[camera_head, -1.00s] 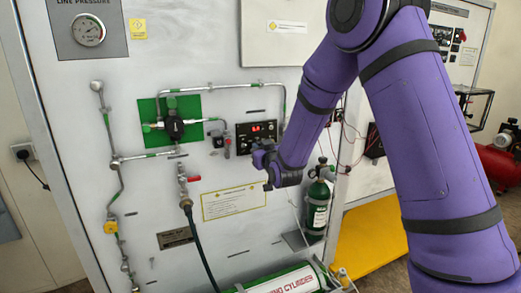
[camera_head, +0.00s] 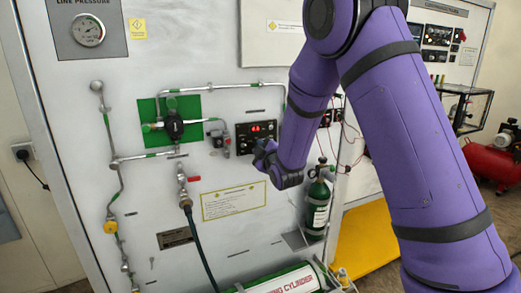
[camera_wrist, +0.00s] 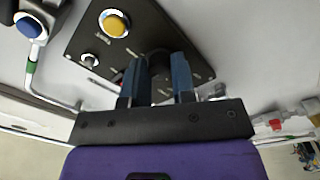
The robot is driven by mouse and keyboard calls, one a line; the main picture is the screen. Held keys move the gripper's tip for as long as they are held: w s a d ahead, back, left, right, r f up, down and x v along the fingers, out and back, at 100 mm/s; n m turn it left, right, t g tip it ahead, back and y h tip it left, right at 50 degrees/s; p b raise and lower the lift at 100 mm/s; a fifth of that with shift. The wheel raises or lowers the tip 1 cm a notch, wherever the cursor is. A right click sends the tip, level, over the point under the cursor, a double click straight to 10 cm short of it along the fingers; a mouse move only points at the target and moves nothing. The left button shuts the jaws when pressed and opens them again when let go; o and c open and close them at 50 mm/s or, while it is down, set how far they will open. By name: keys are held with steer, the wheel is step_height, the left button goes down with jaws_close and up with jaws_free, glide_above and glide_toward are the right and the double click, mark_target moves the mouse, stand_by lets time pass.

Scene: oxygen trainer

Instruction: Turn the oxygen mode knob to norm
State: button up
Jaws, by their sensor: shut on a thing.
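The oxygen control panel is a small black plate (camera_head: 243,131) with a red lit display (camera_head: 263,128), on the white trainer board. My gripper (camera_head: 262,150) is at the lower right edge of this plate in the head view, and its fingers are hard to make out there. In the wrist view, the two blue-grey fingers of my gripper (camera_wrist: 161,76) are closed on a dark round knob (camera_wrist: 159,62) on the black plate (camera_wrist: 146,30). The fingers hide much of the knob. Its pointer and the mode labels are too blurred or hidden to read.
A yellow button (camera_wrist: 115,22) and a small silver switch (camera_wrist: 90,60) sit beside the knob. A blue-capped fitting (camera_wrist: 28,27) is at the left.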

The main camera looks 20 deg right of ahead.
steer(key=n, duration=1)
steer(key=shift+n, duration=0.4)
steer(key=shift+n+y, duration=0.3)
steer(key=o, duration=0.9)
steer(key=s, duration=0.3)
steer(key=s+d, duration=0.1)
steer(key=s, duration=0.6)
steer(key=shift+s+d+f, duration=0.2)
steer(key=shift+s+d, duration=0.05)
steer(key=shift+s, duration=0.1)
